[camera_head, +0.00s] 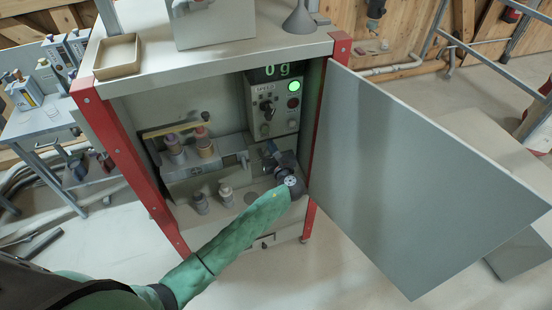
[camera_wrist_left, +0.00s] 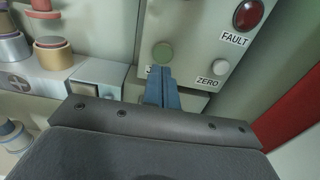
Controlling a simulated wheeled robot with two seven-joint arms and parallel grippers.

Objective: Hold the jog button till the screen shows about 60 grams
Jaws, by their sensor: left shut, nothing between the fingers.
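The control panel (camera_head: 271,106) stands inside the open cabinet. Its screen (camera_head: 278,71) reads 0 g. In the left wrist view a round dull green button (camera_wrist_left: 163,53) sits just above my fingertips; its label is mostly hidden behind them, with only a first letter like J showing. The ZERO button (camera_wrist_left: 220,67) is to its right. My left gripper (camera_head: 269,148) is shut and empty, reaching up to the panel's lower edge. In the left wrist view its blue fingertips (camera_wrist_left: 161,72) are just under the green button. I cannot tell whether they touch the panel. My right gripper is not in view.
A red FAULT lamp (camera_wrist_left: 249,14) is above ZERO. A green lamp (camera_head: 294,86) is lit on the panel. The cabinet door (camera_head: 420,170) stands open on the right. Several spools or jars (camera_head: 204,143) are left of my gripper. A red post (camera_wrist_left: 295,115) is close on the right.

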